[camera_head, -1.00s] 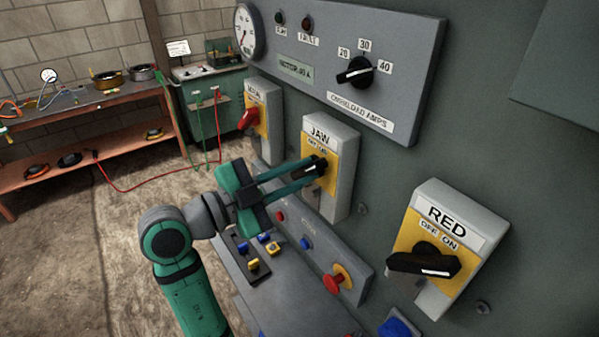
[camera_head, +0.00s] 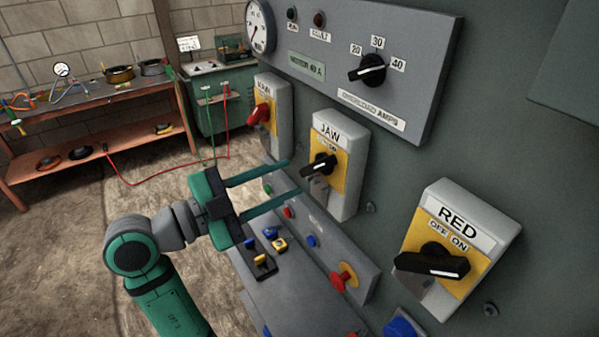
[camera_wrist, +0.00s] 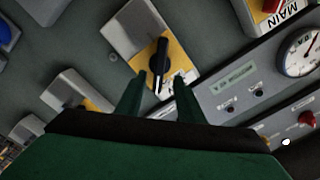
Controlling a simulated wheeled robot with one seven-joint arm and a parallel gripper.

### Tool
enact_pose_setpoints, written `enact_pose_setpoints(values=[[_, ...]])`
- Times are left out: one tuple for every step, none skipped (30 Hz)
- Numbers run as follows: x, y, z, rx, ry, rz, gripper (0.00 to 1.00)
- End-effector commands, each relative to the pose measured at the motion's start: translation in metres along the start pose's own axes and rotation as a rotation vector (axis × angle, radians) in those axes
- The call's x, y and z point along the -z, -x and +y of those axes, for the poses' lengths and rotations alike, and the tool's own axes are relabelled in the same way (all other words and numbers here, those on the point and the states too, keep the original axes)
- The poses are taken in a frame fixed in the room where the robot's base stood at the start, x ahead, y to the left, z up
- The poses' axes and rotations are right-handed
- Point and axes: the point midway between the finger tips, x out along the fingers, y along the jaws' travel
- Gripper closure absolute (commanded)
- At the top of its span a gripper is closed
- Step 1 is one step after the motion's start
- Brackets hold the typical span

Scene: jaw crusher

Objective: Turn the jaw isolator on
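The jaw isolator (camera_head: 347,135) is a grey box with a yellow plate, a JAW label and a black rotary knob (camera_head: 319,166). The knob lies slanted, its right end higher, near the partly hidden OFF/ON label. In the wrist view, the knob (camera_wrist: 160,65) stands almost upright with a white mark at its lower end, which seems to lean toward the ON side. My gripper (camera_head: 294,177) is open and empty, its fingertips a little left of and short of the knob. In the wrist view, its fingers (camera_wrist: 160,88) flank the lower end of the knob.
The overload panel (camera_head: 410,75) is above. A sloped console (camera_head: 315,300) with buttons and a red mushroom button (camera_head: 345,277) lies below.

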Motion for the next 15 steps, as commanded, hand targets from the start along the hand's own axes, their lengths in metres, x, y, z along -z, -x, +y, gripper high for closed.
enact_pose_setpoints(values=[[0.0, 0.01, -0.001, 0.002, 0.0, -0.001, 0.66], [0.0, 0.015, 0.0, 0.002, 0.0, -0.001, 0.66], [0.0, 0.02, 0.0, 0.001, 0.0, -0.001, 0.66], [0.0, 0.025, 0.0, 0.0, 0.0, 0.0, 0.66], [0.0, 0.029, 0.0, 0.001, 0.0, 0.0, 0.66], [-0.001, 0.034, -0.001, 0.002, 0.0, -0.001, 0.66], [-0.001, 0.037, -0.001, 0.002, 0.0, -0.001, 0.66], [0.0, 0.04, 0.0, 0.001, 0.0, -0.001, 0.66], [0.0, 0.042, 0.0, 0.0, 0.0, 0.0, 0.66], [0.0, 0.044, 0.0, 0.0, 0.0, -0.001, 0.66], [0.0, 0.045, 0.0, 0.0, 0.0, -0.001, 0.66], [0.0, 0.046, 0.0, 0.001, 0.0, -0.002, 0.66], [0.0, 0.047, 0.0, 0.001, 0.0, -0.002, 0.66], [0.0, 0.047, 0.0, 0.001, 0.0, -0.002, 0.66], [0.0, 0.048, 0.0, 0.001, 0.0, -0.002, 0.66]])
